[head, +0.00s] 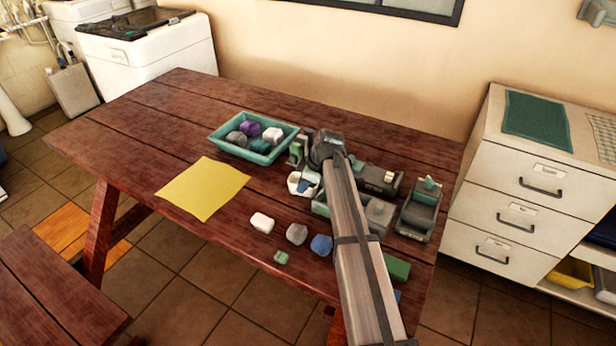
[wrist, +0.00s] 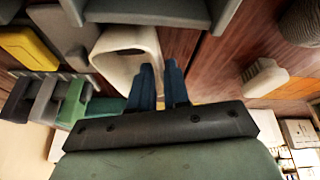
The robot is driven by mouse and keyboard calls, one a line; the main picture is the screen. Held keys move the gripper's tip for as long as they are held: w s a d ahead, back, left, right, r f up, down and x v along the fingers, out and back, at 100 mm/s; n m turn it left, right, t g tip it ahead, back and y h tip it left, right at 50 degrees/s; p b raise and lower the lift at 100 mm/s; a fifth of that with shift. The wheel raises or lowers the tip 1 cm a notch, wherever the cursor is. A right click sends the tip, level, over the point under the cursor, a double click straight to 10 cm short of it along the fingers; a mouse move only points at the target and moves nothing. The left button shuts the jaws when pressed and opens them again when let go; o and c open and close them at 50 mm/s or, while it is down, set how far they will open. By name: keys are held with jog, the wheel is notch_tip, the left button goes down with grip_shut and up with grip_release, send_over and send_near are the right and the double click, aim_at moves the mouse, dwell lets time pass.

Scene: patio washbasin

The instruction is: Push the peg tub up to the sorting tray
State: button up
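The white tub (head: 292,181), which I take as the peg tub, stands on the table right of the yellow sheet; it shows large in the wrist view (wrist: 112,45). No peg can be made out in it. The teal tray (head: 221,144), apparently the sorting tray, holds several purple, white, grey and teal lumps. It lies behind and left of the tub, with a gap between them. My gripper (wrist: 160,66) has its blue fingers close together with nothing seen between them, right at the tub; contact is unclear. My arm hides part of the area around the tub.
Grey holders and boxes (head: 420,210) crowd the table to the right. A yellow sheet (head: 203,188) lies left of the tub. White (head: 262,222), grey (head: 297,234), blue (head: 321,245) and green (head: 281,257) pieces lie in front. The table's left end is clear.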

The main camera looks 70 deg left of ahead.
jog(key=shift+x, duration=1.05)
grip_shut()
